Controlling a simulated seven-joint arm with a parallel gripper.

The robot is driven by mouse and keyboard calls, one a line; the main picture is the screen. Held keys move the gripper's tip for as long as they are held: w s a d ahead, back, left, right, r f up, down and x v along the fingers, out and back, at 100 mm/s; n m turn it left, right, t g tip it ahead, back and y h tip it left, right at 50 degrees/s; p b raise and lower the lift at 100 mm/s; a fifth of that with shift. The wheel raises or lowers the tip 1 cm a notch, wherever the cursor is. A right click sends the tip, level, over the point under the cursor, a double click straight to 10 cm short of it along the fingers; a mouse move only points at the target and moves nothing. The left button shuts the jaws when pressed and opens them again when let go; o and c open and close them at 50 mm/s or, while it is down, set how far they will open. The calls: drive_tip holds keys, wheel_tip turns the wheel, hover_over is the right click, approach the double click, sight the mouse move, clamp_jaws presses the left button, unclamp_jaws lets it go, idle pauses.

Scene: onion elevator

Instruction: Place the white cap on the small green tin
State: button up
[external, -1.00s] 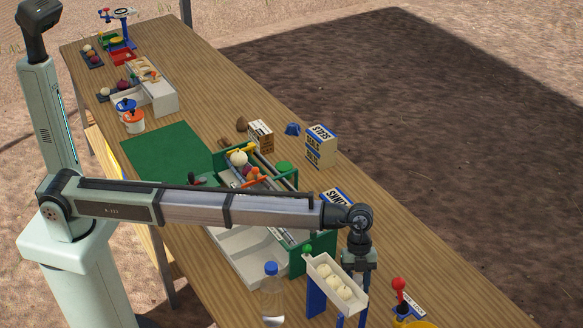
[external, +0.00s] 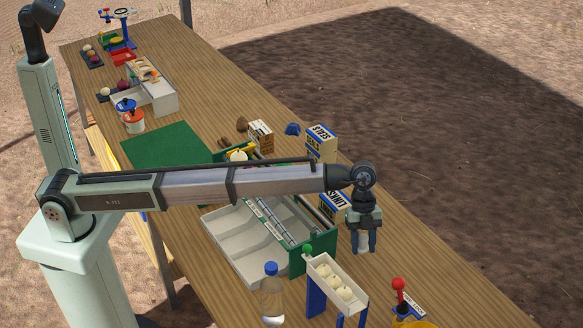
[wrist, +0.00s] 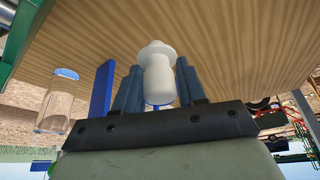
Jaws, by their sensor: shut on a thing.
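My gripper (external: 363,246) is above the right side of the table, behind and right of the onion chute. It is shut on a white bottle-shaped piece (wrist: 158,75), which has a wider round flange and a narrower rounded end in the wrist view. The fingers (wrist: 158,90) stand on both sides of it. I cannot tell whether this piece is the white cap alone or a cap on something. I cannot pick out the small green tin; my arm covers part of the green-sided organizer (external: 300,262).
A white chute (external: 338,284) with pale onions stands on blue legs at the front. A clear bottle with a blue cap (external: 271,290) is left of it, and a red-knobbed lever (external: 399,286) right. Boxes (external: 321,142) stand behind my arm. Bare wood lies right of my gripper.

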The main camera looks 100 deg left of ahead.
drive_tip(key=s+a+r+n, duration=0.2)
drive_tip(key=s+a, duration=0.1)
drive_tip(key=a, duration=1.2)
drive_tip(key=s+a+r+n+t+y, duration=0.1)
drive_tip(key=s+a+n, duration=0.1)
drive_tip(key=s+a, duration=0.8)
drive_tip(key=s+a+r+n+t, duration=0.15)
drive_tip(key=s+a, duration=0.45)
drive_tip(key=a, duration=0.8)
drive_tip(key=s+a+n, duration=0.2)
drive_tip(key=s+a, duration=0.3)
drive_tip(key=s, duration=0.6)
drive_tip(key=shift+s+d+f+n+y, duration=0.3)
drive_tip(key=shift+d+f+n, duration=0.1)
drive_tip(key=shift+f, duration=1.25)
drive_tip(key=shift+s+d+f+n+y, duration=0.3)
drive_tip(key=shift+d+f, duration=0.1)
drive_tip(key=shift+f, duration=1.25)
drive_tip(key=shift+s+d+f+n+y, duration=0.2)
drive_tip(key=shift+s+d+f+n, duration=0.15)
drive_tip(key=shift+f, duration=1.3)
drive_tip(key=shift+f, duration=0.1)
